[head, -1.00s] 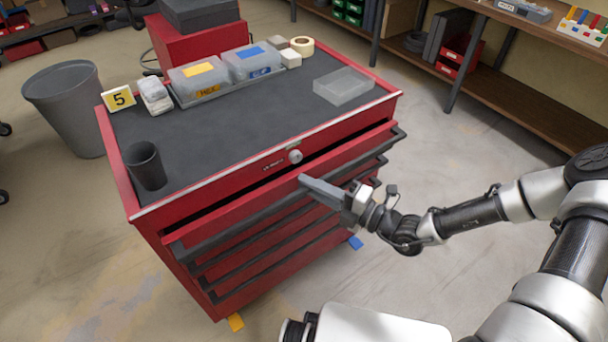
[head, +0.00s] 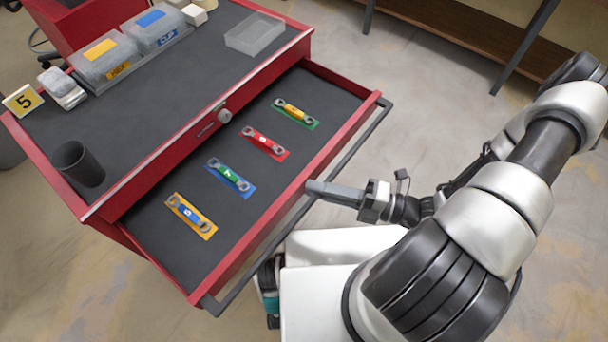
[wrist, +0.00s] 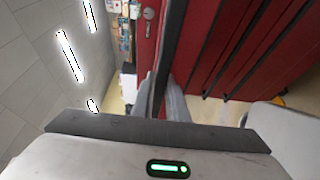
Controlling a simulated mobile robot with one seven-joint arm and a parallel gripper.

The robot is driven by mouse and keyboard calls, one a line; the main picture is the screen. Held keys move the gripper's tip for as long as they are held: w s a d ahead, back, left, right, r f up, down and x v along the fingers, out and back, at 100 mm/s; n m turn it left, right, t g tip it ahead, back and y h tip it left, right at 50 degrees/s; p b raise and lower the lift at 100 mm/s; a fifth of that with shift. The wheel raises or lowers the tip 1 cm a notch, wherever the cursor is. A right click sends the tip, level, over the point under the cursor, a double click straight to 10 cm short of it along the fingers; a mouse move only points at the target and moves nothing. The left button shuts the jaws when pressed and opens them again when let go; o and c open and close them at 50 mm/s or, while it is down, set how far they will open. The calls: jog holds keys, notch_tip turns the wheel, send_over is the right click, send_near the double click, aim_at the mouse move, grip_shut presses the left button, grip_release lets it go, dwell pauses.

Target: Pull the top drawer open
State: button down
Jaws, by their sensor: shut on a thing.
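The red tool cabinet's top drawer (head: 232,254) is pulled well out in the head view, showing a dark lined floor. Its long dark handle bar (head: 362,143) runs along the front edge. My gripper (head: 310,188) is shut on the handle near the middle of the drawer front. In the wrist view the gripper's fingers (wrist: 172,105) close around the dark bar (wrist: 172,42), beside the red drawer fronts (wrist: 222,45). The exact finger contact is partly hidden in the head view.
Several colored pieces lie in the drawer, including a red one (head: 265,143) and a yellow one (head: 190,215). My base is close to the drawer front.

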jog(key=shift+s+d, duration=0.45)
jog(key=shift+d, duration=0.05)
jog(key=c, duration=2)
grip_release()
jog(key=shift+d, duration=0.1)
jog(key=v, duration=1.7)
jog(key=shift+d, duration=0.1)
